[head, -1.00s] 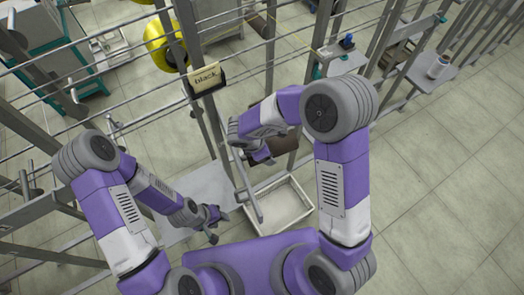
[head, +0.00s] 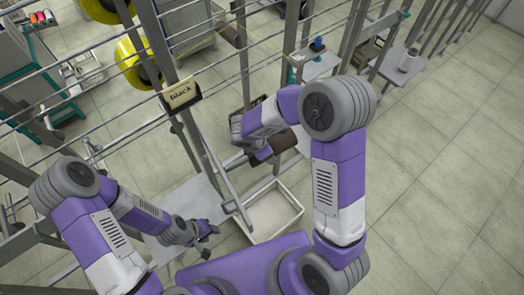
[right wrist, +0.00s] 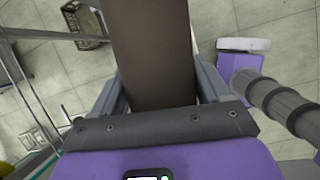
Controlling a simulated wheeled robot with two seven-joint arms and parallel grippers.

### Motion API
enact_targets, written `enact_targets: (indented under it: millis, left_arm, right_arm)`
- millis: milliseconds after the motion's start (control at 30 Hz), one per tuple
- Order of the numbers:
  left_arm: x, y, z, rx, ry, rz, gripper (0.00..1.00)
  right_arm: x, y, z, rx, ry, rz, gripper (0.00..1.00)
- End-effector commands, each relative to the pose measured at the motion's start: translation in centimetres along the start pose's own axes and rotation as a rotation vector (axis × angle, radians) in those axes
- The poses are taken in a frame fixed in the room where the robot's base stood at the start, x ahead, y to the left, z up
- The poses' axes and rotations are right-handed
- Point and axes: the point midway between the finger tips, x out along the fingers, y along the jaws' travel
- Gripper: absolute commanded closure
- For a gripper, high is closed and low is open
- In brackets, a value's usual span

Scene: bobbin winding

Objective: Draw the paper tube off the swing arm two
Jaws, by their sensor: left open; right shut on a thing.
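My right gripper (head: 262,152) is shut on a brown paper tube (head: 284,142). In the right wrist view the tube (right wrist: 155,55) lies between both fingers and runs up out of the picture. In the head view my arm hides part of the tube. A grey rod, perhaps the swing arm (head: 236,161), shows just left of the gripper. I cannot tell whether the tube still sits on it. My left gripper (head: 208,231) is open and empty, low over a grey plate.
A pale open tray (head: 270,212) lies below the right gripper and looks empty. Yellow spools (head: 135,63) hang at the upper left. Open tiled floor lies at right.

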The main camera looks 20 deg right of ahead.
Motion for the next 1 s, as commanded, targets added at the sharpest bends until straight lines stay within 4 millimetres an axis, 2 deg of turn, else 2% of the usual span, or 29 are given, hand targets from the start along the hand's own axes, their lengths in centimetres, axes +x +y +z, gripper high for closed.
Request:
enact_targets:
  millis: [367,1000]
  left_arm:
    - [0.0,0.0,0.0,0.000,0.000,0.000,0.57]
    - [-0.5,0.2,0.0,0.000,0.000,0.000,0.57]
  right_arm:
    - [0.1,0.0,0.3,0.001,0.000,0.000,0.55]
    - [1.4,0.0,4.6,0.003,-0.001,-0.001,0.55]
